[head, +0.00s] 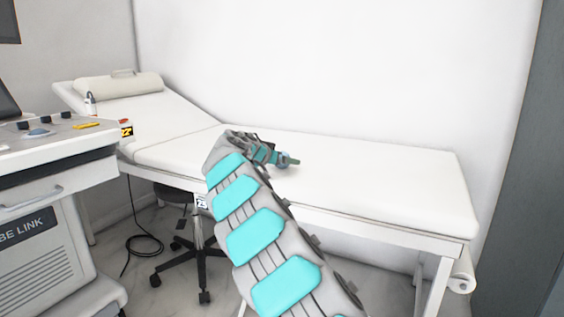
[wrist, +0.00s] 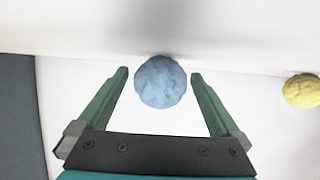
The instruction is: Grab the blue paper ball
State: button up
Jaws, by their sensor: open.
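The blue paper ball (wrist: 161,82) is a crumpled light blue ball on the white examination bed (head: 390,185). In the wrist view it lies between the tips of my gripper (wrist: 160,78), with a small gap on each side. My gripper is open and holds nothing. In the head view my gripper (head: 289,160) is low over the middle of the bed, and a small bluish part of the ball (head: 283,158) shows beside the fingers; the rest is hidden.
A yellow ball (wrist: 302,91) lies to the right in the wrist view. A white wall rises behind the bed. A cart (head: 50,188) with small items on top stands at left. A stool base (head: 188,262) is under the bed. The bed's right half is clear.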

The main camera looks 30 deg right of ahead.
jog(key=c, duration=1.3)
jog(key=shift+r, duration=0.15)
jog(key=shift+a+r, duration=0.1)
jog(key=shift+r, duration=1.5)
jog(key=shift+s+a+r, duration=0.25)
jog(key=shift+s+a, duration=0.75)
jog(key=shift+s, duration=0.15)
jog(key=s+a, duration=0.6)
jog(key=s+a+r, duration=0.1)
jog(key=s+a, duration=0.2)
jog(key=shift+s+b, duration=0.15)
jog(key=shift+b, duration=0.2)
